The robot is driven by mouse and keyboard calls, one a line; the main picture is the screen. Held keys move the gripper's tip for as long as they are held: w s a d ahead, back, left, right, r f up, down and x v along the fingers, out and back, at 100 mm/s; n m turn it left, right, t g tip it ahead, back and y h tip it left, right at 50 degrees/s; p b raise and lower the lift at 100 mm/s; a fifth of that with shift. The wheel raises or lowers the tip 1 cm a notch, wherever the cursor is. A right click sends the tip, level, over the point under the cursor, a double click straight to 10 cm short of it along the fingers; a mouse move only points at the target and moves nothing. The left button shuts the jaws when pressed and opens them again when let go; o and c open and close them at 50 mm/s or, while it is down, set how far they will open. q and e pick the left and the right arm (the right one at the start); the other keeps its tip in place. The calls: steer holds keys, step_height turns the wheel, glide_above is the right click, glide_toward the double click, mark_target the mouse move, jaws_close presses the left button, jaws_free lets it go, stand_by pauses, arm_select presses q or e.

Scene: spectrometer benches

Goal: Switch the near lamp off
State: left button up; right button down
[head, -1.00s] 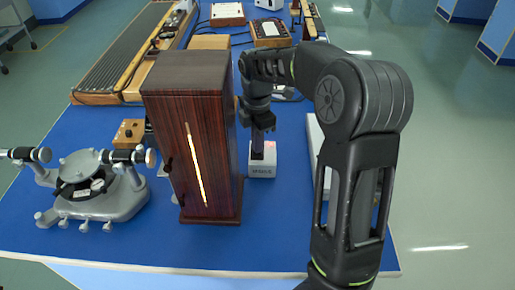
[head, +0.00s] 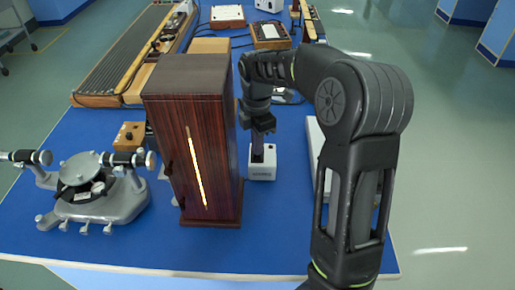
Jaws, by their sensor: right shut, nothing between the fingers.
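A tall dark wooden cabinet (head: 214,150) stands near the front of the blue bench, and a bright slit (head: 197,168) glows in its front face. A small white box (head: 262,174) stands just to its right, with a faint label on its front. My right gripper (head: 257,150) points down at the top of the white box, its fingers shut and empty. I cannot tell whether the fingertips touch the box, and any switch there is hidden or too small to see. Which of the two is the near lamp is not clear. My left gripper is not in view.
A grey spectrometer (head: 98,190) with a round table and two tubes stands at the left. A long ribbed unit (head: 135,52) and a wooden meter box (head: 270,37) are further back. The bench's front strip is clear.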

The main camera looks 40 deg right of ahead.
steer(key=shift+r+p, duration=1.95)
steer(key=shift+r, duration=0.9)
